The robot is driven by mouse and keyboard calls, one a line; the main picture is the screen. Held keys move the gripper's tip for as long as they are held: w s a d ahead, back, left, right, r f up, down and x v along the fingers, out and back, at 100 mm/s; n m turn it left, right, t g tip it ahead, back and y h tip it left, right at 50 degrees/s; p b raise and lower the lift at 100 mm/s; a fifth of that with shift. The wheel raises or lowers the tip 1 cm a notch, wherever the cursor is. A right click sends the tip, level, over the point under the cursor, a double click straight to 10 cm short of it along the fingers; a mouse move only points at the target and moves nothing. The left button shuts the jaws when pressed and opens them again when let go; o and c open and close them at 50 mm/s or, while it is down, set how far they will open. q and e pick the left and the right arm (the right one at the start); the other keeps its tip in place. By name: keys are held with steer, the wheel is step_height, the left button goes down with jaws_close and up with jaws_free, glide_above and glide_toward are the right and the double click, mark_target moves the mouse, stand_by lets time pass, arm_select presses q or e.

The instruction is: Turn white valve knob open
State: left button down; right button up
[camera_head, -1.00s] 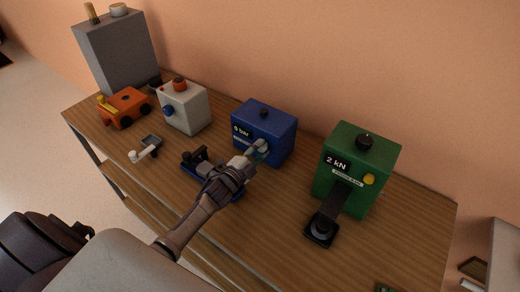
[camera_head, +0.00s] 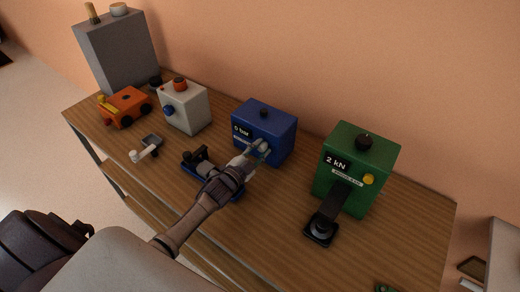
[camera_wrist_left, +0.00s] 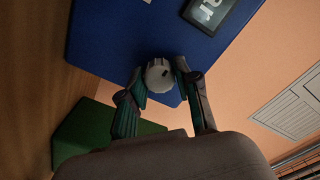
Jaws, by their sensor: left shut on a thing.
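The white valve knob (camera_wrist_left: 159,76) sits on the front face of the blue box (camera_head: 272,121), which also fills the top of the left wrist view (camera_wrist_left: 130,35). My left gripper (camera_head: 259,152) reaches the front of that box. In the left wrist view the two fingers (camera_wrist_left: 159,87) stand on either side of the knob and are shut on it. The knob has a small dark mark on its face. In the head view the fingers largely hide the knob. My right gripper is not seen.
A green box (camera_head: 360,150) with a black arm stands to the right. A white box (camera_head: 185,108), an orange device (camera_head: 126,107) and a grey cabinet (camera_head: 120,55) stand to the left. A dark blue fixture lies below my left arm.

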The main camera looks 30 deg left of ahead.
arm_select(q)
steer(key=c, duration=0.8)
jaws_free()
steer(key=s, duration=0.4)
steer(key=s+a, duration=0.1)
steer(key=s, duration=0.7)
steer(key=shift+a, duration=0.35)
steer(key=shift+d+f, duration=0.1)
